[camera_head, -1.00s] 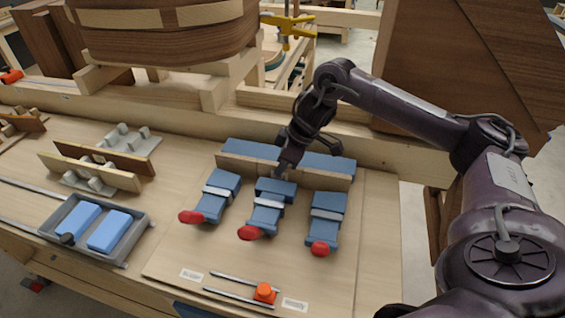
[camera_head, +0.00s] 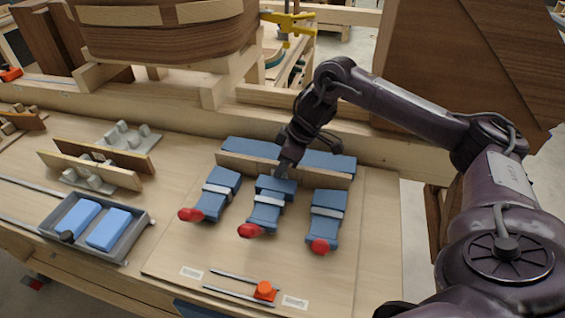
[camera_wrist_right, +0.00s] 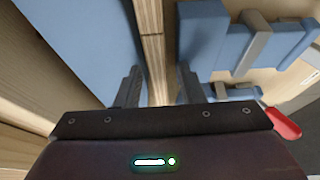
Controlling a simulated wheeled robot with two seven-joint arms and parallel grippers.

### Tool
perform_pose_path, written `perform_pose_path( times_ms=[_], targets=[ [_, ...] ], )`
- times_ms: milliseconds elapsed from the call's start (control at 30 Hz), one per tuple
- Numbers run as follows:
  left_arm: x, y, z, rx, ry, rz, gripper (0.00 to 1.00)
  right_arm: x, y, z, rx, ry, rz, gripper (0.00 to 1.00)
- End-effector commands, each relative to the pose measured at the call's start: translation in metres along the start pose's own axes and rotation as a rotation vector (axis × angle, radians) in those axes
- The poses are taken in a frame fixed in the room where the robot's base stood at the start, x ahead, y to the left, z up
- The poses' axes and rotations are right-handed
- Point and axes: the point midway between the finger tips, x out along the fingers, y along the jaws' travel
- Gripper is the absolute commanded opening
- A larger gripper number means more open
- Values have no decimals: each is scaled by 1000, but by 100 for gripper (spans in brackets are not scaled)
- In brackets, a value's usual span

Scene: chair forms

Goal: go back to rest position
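My right gripper (camera_head: 283,168) points down at the wooden strip (camera_head: 232,166) behind the middle blue clamp (camera_head: 268,203). In the right wrist view its two fingers (camera_wrist_right: 158,82) stand apart. The wooden strip (camera_wrist_right: 152,55) shows in the gap between them, and I see nothing pinched. The fingertips are small and dark in the head view, so whether they touch the strip or clamp is unclear. My left gripper is in no view.
A left blue clamp (camera_head: 216,195) and a right blue clamp (camera_head: 324,222), with red ends, flank the middle one. A grey tray (camera_head: 126,240) with blue blocks stands left. An orange knob (camera_head: 264,290) sits in front. A large wooden panel (camera_head: 455,65) rises behind my right arm.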

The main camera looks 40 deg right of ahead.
Motion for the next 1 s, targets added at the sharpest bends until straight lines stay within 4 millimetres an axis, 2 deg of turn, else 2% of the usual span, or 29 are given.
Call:
perform_pose_path(
  times_ms=[267, 400, 733, 833, 1000],
  targets=[
    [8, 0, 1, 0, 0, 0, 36, -47, 1, -1, -2, 5, 6, 40],
    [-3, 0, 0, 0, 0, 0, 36, -70, 1, -2, -2, 4, 6, 40],
    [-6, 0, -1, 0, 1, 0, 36, -77, 0, -1, -1, 3, 3, 40],
    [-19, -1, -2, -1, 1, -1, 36, -89, 0, -6, -1, 4, 3, 40],
    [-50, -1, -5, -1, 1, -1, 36, -118, 0, -18, -1, 4, 3, 40]
  ],
)
